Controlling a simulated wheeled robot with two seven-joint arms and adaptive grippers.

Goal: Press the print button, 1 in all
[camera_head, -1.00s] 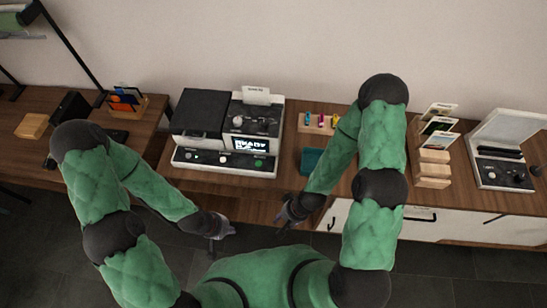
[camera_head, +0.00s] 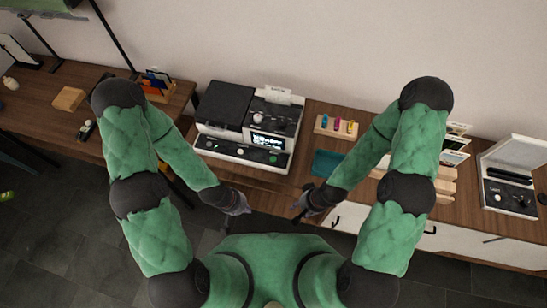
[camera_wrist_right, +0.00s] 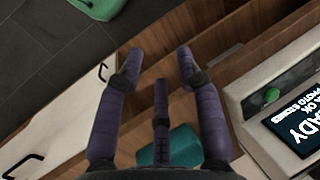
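The printing machine (camera_head: 240,151) stands on the wooden counter, with a lit screen (camera_head: 268,141) and a front panel. A round green button (camera_head: 273,159) sits on the panel below the screen; its label is too small to read. In the right wrist view the green button (camera_wrist_right: 271,95) is at the right, beside the screen (camera_wrist_right: 297,128). My right gripper (camera_wrist_right: 160,70) has its fingers spread and empty, apart from the button; it also shows in the head view (camera_head: 300,210). My left gripper (camera_head: 243,207) is below the machine in the picture, touching nothing visible; its fingers are too small to judge.
A teal tray (camera_head: 327,163) and a wooden holder with coloured pieces (camera_head: 337,127) are right of the machine. A case with an open lid (camera_head: 511,178) stands further right. White drawers (camera_head: 470,240) are under the counter. Floor at the lower left is clear.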

